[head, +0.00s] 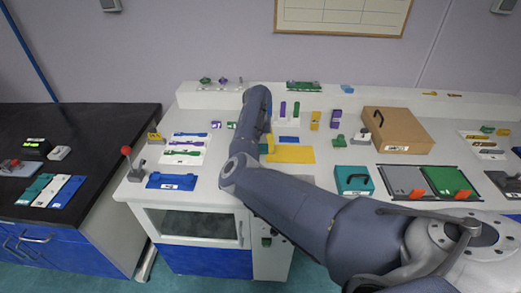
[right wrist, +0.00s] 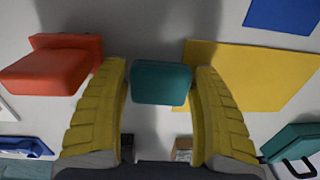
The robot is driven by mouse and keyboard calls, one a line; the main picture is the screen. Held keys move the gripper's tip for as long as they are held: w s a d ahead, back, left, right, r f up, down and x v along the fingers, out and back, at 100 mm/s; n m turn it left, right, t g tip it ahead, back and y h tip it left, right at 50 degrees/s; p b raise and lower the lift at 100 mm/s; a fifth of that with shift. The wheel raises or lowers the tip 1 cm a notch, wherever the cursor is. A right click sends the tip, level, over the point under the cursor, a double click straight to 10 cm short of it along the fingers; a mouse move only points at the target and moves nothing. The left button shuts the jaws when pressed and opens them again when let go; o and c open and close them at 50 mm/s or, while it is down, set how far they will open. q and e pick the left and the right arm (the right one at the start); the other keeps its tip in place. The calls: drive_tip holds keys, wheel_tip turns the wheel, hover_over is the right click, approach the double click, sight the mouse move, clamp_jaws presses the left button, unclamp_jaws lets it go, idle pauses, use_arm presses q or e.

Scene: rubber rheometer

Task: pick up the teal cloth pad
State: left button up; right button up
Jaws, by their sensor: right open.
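The teal cloth pad (right wrist: 161,82) shows in the right wrist view as a small rounded block on the light worktop. It lies between the two yellow fingers of my right gripper (right wrist: 160,68). The fingers are spread, with a narrow gap on each side of the pad, so they do not appear closed on it. In the head view my right gripper (head: 267,139) points down beside the yellow mat, mostly behind my own arm. The pad is hidden there. My left gripper is not in view.
A red block (right wrist: 52,68) stands left of the fingers, and a yellow mat (right wrist: 250,75) lies to the right. A teal case (head: 354,180) and a brown box (head: 397,130) stand right of my arm. A blue tray (head: 172,181) lies to the left.

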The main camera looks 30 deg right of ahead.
sight(261, 146)
drive_tip(key=shift+c, duration=0.2)
drive_tip(key=c, duration=0.6)
drive_tip(key=shift+o, duration=0.2)
drive_tip(key=shift+r, duration=0.1)
wheel_tip(261, 146, up, 20)
idle(0.5)
